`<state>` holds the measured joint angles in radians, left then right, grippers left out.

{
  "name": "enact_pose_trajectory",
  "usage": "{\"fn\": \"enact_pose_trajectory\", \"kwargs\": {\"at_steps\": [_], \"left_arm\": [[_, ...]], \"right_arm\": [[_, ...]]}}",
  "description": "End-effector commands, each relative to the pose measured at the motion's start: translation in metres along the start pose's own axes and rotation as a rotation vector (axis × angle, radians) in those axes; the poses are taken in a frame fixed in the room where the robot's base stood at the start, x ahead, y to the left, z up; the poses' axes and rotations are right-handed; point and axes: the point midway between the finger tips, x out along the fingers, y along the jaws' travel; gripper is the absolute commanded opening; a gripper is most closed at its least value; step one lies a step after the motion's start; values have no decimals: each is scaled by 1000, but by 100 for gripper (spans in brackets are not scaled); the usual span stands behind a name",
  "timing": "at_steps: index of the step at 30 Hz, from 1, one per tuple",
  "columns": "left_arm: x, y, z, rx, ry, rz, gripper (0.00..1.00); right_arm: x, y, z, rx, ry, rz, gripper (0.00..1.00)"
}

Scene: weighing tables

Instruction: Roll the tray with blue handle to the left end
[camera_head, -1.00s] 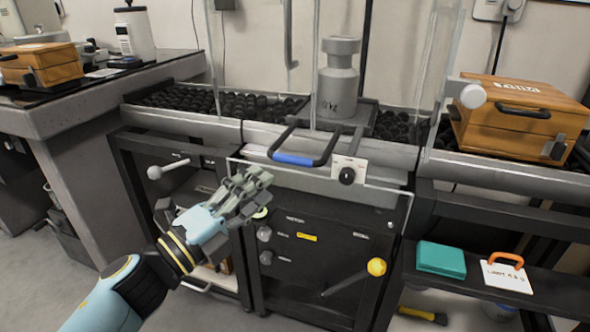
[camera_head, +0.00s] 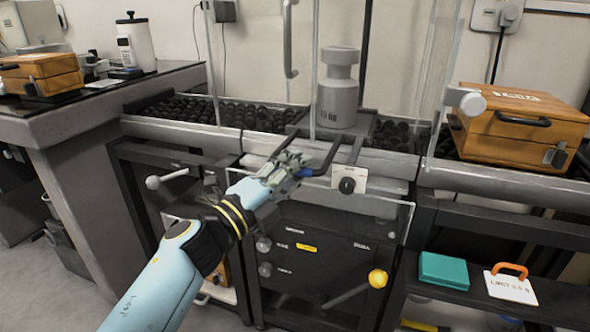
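The tray (camera_head: 368,121) is a dark platform on the black roller bed, in the middle section behind clear panels. A grey cylindrical weight (camera_head: 338,92) stands upright on it. Its handle (camera_head: 341,158) is a dark bar reaching out over the front rail, with a blue grip (camera_head: 306,173) mostly hidden behind my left gripper. My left gripper (camera_head: 290,167) is at the left part of the handle, over the blue grip. Whether its fingers have closed on it cannot be told. My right gripper is not in view.
The roller bed (camera_head: 180,108) runs left with free room on it. A wooden case (camera_head: 522,130) sits on the right section. A clear panel with a round knob (camera_head: 467,103) stands at the right. A white card with a black knob (camera_head: 348,180) is on the front rail. A teal box (camera_head: 443,270) lies on the lower right shelf.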

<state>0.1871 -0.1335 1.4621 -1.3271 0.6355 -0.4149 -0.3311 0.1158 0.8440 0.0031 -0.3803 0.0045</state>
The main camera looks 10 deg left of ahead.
Motion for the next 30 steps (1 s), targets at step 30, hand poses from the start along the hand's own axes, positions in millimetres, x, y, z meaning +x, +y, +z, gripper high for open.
{"fn": "enact_pose_trajectory", "kwargs": {"at_steps": [30], "left_arm": [[-17,3,39,8,-1,7,0]], "right_arm": [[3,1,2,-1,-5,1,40]]}}
